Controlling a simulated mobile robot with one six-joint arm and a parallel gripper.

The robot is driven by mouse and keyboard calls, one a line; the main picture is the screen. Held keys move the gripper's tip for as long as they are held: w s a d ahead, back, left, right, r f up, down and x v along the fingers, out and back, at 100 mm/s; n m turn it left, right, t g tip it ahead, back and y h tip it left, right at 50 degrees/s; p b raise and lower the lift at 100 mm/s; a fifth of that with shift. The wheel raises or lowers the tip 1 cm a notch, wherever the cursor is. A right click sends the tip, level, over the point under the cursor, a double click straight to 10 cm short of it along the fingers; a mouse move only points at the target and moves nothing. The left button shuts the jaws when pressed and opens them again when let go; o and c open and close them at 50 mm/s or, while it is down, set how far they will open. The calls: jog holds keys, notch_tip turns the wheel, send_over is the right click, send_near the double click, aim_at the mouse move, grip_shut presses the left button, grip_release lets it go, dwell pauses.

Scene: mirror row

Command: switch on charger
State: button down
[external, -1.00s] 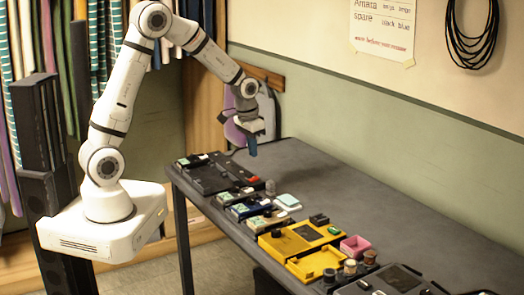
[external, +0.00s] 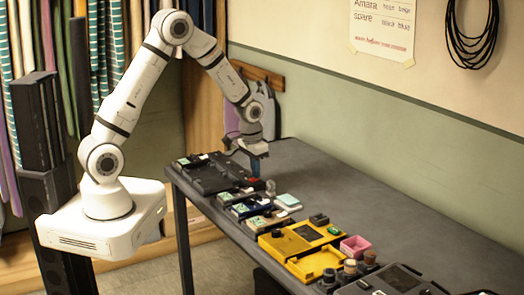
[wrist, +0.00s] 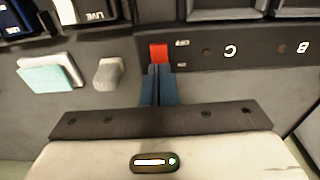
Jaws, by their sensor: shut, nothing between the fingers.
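The charger (external: 212,175) is a long black unit at the far left end of the grey table. In the wrist view its edge strip (wrist: 260,53) carries the letters B and C, small indicator dots and a red switch (wrist: 159,53) at one end. The red switch also shows in the external view (external: 252,180). My gripper (wrist: 158,72) is shut and empty, pointing down. Its blue fingertips are right beside the red switch in the picture; I cannot tell whether they touch it. The indicators beside the letters look dark reddish, not brightly lit.
A small grey object (wrist: 108,74) and a white and teal block (wrist: 50,74) lie near the switch. Packs marked LIVE (wrist: 98,11) sit beyond. A yellow case (external: 300,240) and pink box (external: 354,247) stand nearer the camera. The table's wall side is clear.

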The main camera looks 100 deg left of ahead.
jog(key=shift+s+d+f, duration=0.1)
jog(key=shift+f, duration=0.1)
jog(key=shift+s+d+r, duration=0.15)
jog(key=shift+s+d, duration=0.3)
jog(key=shift+s, duration=0.05)
dwell(0.3)
notch_tip(320, 180, up, 14)
jog(key=s+d, duration=0.1)
jog(key=shift+s+d+p, duration=0.15)
jog(key=shift+p, duration=0.3)
jog(key=shift+d, duration=0.1)
